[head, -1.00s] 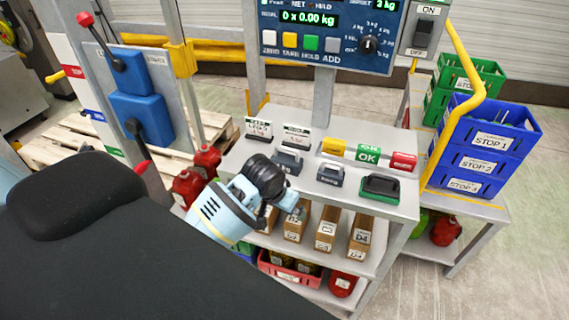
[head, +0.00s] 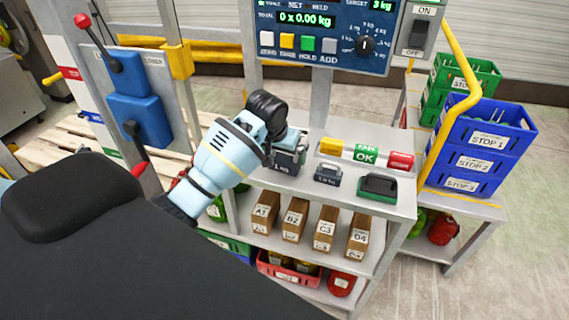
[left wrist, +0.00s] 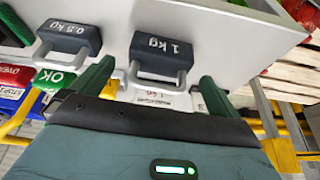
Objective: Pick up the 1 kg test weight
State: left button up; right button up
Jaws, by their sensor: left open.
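The 1 kg test weight (head: 283,166) is a dark block with a grey handle on the top shelf of the grey rack (head: 388,207). In the head view my left gripper (head: 289,143) is over it and partly hides it. In the left wrist view the weight (left wrist: 162,47) is marked "1 kg", and its handle lies between the two green fingers of my left gripper (left wrist: 155,77). The gripper is open, with a gap on both sides of the handle. I cannot tell its exact height over the weight. My right gripper is not in view.
The 0.5 kg weight (head: 328,175) stands close to the right, with a green-based block (head: 377,187) beyond. Yellow, green and red signs stand behind. Cartons (head: 295,220) fill the shelf below. The scale panel (head: 325,35) stands above; blue crates (head: 485,140) are at right.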

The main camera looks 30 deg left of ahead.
aim_at(285, 158)
pick_arm(q)
jog(key=shift+x, duration=2.7)
jog(key=shift+w+r, duration=0.1)
jog(key=shift+w, duration=0.1)
jog(key=shift+c, duration=0.4)
jog(key=c, duration=1.4)
jog(key=shift+r, duration=0.15)
jog(key=shift+c, duration=1.1)
jog(key=shift+w+a+r, duration=0.1)
jog(key=shift+r, duration=1.25)
jog(key=s+a+r, duration=0.2)
jog(key=s+a, duration=0.9)
jog(key=shift+a, duration=0.3)
